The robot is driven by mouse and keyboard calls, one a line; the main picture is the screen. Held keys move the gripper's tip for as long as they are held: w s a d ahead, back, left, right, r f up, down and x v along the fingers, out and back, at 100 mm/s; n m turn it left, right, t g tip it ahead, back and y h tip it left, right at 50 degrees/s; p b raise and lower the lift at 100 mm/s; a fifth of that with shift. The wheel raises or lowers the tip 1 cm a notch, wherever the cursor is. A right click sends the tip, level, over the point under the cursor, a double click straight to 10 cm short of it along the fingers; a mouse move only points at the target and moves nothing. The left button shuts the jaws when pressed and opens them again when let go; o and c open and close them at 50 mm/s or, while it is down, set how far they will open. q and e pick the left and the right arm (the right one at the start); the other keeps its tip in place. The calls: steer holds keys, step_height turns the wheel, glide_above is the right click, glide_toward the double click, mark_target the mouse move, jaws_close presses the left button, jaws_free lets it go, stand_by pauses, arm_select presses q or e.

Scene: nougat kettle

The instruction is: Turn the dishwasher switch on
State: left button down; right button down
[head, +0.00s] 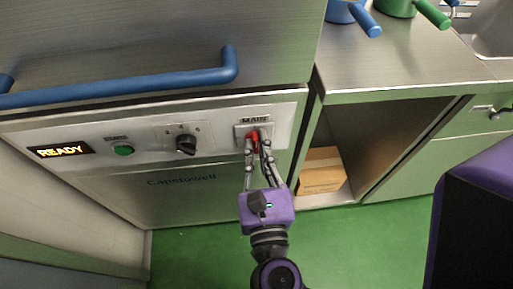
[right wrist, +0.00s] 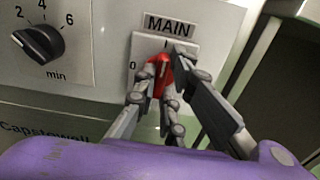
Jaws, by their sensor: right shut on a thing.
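The dishwasher's control panel (head: 215,128) runs across the upper left of the head view. Its red MAIN switch (head: 253,139) is at the panel's right end. In the right wrist view the red switch (right wrist: 158,72) sits on a pale plate under the MAIN label, with a 0 mark at its left and a line mark above. My right gripper (head: 258,142) is shut on the red switch, its fingers on either side and partly hiding it. The display (head: 60,150) at the panel's left reads READY. My left gripper is not in view.
A black timer knob (head: 186,144) and a green button (head: 123,150) are left of the switch. A blue handle (head: 130,84) juts out above the panel. A cardboard box (head: 320,170) sits in the open space at the right. Green floor is clear below.

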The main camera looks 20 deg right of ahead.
steer(key=c, duration=1.8)
jaws_free()
steer(key=v, duration=0.7)
steer(key=shift+s+a, duration=0.1)
steer(key=shift+s, duration=0.2)
